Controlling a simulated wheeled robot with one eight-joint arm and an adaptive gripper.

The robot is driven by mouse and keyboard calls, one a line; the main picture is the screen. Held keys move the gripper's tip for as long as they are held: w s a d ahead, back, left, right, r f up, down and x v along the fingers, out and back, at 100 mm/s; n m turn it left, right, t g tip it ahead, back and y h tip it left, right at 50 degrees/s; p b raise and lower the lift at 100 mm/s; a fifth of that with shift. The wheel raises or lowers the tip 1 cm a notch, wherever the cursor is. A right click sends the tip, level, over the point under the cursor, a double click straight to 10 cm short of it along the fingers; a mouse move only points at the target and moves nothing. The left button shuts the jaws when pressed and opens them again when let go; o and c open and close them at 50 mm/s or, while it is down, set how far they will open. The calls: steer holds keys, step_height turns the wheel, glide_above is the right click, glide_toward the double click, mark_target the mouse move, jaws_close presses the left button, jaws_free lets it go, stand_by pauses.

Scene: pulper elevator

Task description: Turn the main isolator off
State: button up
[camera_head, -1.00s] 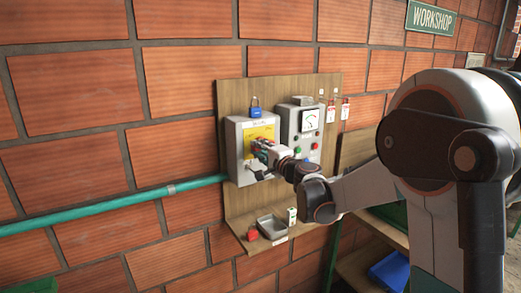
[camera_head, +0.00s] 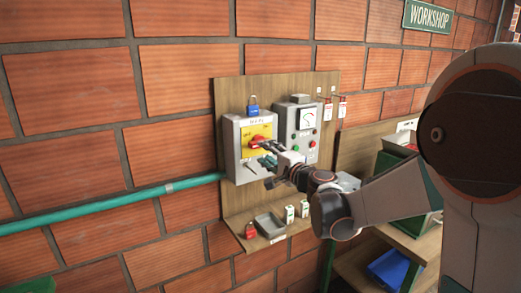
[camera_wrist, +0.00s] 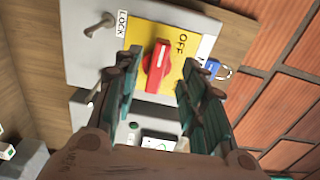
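The main isolator (camera_head: 232,150) is a grey box with a yellow plate on the brick wall's wooden board. Its red rotary handle (camera_head: 258,143) lies nearly level in the head view and also shows in the wrist view (camera_wrist: 157,68). A white line runs along the handle, and the word OFF (camera_wrist: 183,44) is printed beside it. My gripper (camera_head: 266,162) is open and empty, just below and in front of the handle. In the wrist view the handle shows beyond and between the spread fingers, with no visible contact.
A meter panel (camera_head: 306,125) stands close on the right. Below, a shelf holds a red padlock (camera_head: 250,231), a grey tray (camera_head: 270,225) and small white items. A teal pipe (camera_head: 120,201) enters from the left.

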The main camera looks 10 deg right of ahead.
steer(key=v, duration=0.5)
steer(key=shift+s+d, duration=0.15)
steer(key=shift+s, duration=0.2)
